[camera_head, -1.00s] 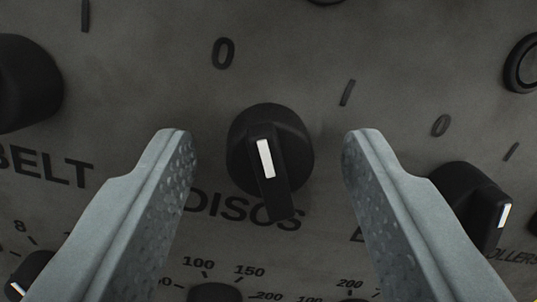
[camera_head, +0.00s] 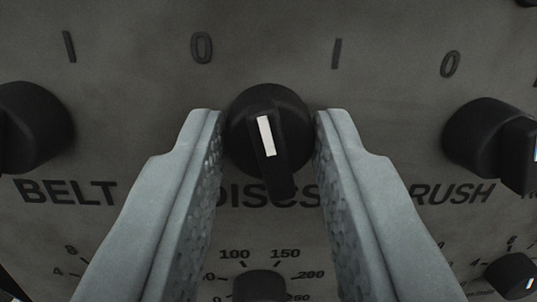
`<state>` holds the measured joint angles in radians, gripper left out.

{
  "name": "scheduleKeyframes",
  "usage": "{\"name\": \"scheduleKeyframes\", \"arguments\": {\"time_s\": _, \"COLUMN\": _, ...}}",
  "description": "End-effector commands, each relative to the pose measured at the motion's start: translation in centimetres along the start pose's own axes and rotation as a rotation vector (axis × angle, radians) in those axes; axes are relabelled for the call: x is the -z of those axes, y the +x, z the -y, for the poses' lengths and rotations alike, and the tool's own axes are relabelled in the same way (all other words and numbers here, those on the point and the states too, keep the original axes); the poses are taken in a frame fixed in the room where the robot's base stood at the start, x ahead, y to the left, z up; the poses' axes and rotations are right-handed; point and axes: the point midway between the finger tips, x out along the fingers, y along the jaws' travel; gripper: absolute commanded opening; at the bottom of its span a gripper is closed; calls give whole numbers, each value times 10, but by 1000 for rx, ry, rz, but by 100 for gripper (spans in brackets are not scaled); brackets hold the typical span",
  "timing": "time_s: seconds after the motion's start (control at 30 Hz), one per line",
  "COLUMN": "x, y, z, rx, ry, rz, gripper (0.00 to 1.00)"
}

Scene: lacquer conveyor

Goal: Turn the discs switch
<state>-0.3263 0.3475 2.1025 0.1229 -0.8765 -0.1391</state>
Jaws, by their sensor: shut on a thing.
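The discs switch (camera_head: 266,130) is a round black knob with a raised grip bar and a white pointer line. It is in the middle of the camera view, above the DISCS label (camera_head: 240,194), which is partly covered by the knob and my fingers. The white line tilts slightly left of upright, toward the 0 mark (camera_head: 201,47). The I mark (camera_head: 337,53) is at its upper right. My gripper (camera_head: 269,118) has one grey finger on each side of the knob and is shut on it.
A black BELT knob (camera_head: 30,125) is on the left, and another black knob (camera_head: 485,138) is on the right above a label reading RUSH. Small dials (camera_head: 258,284) with numbers run along the bottom. The panel above the switch is bare apart from printed marks.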

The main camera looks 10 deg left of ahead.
Motion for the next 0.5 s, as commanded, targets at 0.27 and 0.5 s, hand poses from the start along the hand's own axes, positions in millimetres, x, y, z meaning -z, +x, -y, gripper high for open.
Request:
{"name": "scheduleKeyframes", "arguments": {"time_s": 0.27, "x": 0, "y": 0, "z": 1, "rx": -44, "ry": 254, "rz": 15, "gripper": 5}}
{"name": "scheduleKeyframes", "arguments": {"time_s": 0.5, "x": 1, "y": 0, "z": 1, "rx": -81, "ry": 471, "rz": 29, "gripper": 5}}
